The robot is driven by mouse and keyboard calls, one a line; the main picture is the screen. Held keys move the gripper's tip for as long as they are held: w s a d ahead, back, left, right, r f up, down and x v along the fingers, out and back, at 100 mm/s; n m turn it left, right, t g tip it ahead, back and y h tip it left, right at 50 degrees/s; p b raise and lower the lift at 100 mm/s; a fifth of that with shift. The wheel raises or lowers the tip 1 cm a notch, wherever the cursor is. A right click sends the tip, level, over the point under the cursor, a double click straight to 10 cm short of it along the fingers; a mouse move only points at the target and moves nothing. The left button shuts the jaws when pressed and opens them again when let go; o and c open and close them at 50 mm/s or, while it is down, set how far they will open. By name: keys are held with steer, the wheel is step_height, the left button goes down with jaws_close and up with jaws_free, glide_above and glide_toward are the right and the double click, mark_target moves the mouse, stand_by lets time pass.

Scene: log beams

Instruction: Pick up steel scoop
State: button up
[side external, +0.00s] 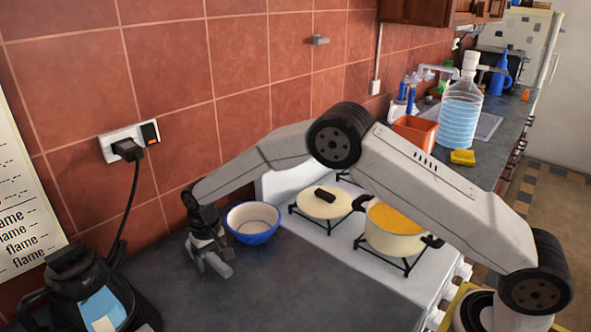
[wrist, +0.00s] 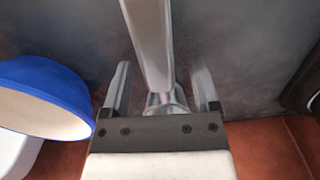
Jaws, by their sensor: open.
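The steel scoop (wrist: 150,40) shows in the wrist view as a shiny grey bar running down from the top edge. It ends in a rounded metal part low between my fingers. My gripper (wrist: 160,76) is open, with one finger on each side of the scoop and a visible gap on both sides. In the side view my gripper (side external: 213,259) is low over the dark worktop, left of the blue-and-white bowl (side external: 253,222). There I cannot clearly tell the scoop from my grey fingers.
The bowl also shows at the left of the wrist view (wrist: 45,85), close to my gripper. A dark coffee pot (side external: 85,285) stands front left. The white stove (side external: 310,250) with a lidded pot (side external: 325,202) and a yellow-filled pot (side external: 392,225) is right. The tiled wall is behind.

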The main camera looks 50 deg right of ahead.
mark_target(212, 256)
jaws_close()
steer(key=shift+r, duration=0.15)
steer(key=shift+r, duration=0.45)
steer(key=r, duration=0.2)
steer(key=shift+s+r, duration=0.2)
steer(key=shift+r, duration=0.1)
steer(key=s+d+r, duration=0.3)
steer(key=s+r, duration=0.6)
steer(key=s, duration=0.4)
